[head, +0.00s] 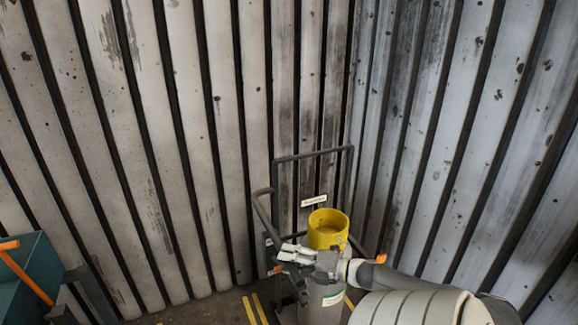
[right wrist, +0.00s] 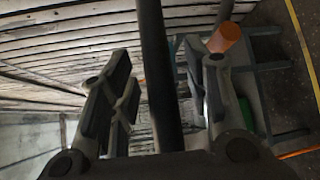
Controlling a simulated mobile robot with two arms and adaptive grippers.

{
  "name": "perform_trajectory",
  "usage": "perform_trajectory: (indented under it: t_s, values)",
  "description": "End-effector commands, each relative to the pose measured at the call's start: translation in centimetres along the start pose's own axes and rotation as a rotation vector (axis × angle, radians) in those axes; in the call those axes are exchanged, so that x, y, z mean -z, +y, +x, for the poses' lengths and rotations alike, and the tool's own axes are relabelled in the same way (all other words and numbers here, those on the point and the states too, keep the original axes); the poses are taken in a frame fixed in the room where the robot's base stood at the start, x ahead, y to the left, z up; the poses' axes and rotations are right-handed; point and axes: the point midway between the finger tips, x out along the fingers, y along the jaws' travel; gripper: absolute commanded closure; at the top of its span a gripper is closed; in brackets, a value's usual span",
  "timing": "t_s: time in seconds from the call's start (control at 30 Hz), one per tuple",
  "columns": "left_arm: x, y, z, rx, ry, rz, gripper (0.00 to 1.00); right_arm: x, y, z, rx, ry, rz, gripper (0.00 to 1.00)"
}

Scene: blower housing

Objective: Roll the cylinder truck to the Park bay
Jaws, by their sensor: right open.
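The cylinder truck (head: 313,157) is a dark tubular frame standing near the wall corner, with a curved handle (head: 262,207) on its left. A grey cylinder (head: 325,305) with a yellow collar (head: 328,230) stands at it; its lower part is cut off. My right gripper (head: 281,256) is at the curved handle, in front of the frame. In the right wrist view its two open fingers (right wrist: 160,95) have a dark bar (right wrist: 157,60) running between them, with visible gaps on both sides. My left gripper is not in view. No Park bay marking can be read.
Ribbed, stained metal walls meet behind the truck. Yellow floor lines (head: 254,309) show left of the cylinder. A teal box (head: 35,272) with an orange bar (head: 27,275) stands at the lower left. A small white sign (head: 313,201) shows at the frame.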

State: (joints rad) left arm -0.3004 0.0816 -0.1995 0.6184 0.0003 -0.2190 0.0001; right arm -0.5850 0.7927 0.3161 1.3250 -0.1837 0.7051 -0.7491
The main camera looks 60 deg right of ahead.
Motion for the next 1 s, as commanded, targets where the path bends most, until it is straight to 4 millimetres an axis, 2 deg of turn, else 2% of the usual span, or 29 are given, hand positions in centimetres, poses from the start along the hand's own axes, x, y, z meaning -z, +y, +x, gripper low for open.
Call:
perform_trajectory:
  t_s: [0.4,0.6,0.73,1.0]
  values:
    - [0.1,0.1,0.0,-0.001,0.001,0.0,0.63,0.0,-0.2,-7.5,0.005,-0.003,0.002,0.56]
    - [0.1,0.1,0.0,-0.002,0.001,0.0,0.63,-0.1,-0.1,-10.4,0.003,-0.004,0.001,0.56]
    - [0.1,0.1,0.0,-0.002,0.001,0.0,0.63,-0.1,0.0,-11.2,0.001,-0.003,0.0,0.56]
    - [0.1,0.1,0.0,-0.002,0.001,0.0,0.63,-0.1,-0.1,-11.4,0.001,-0.002,0.0,0.56]
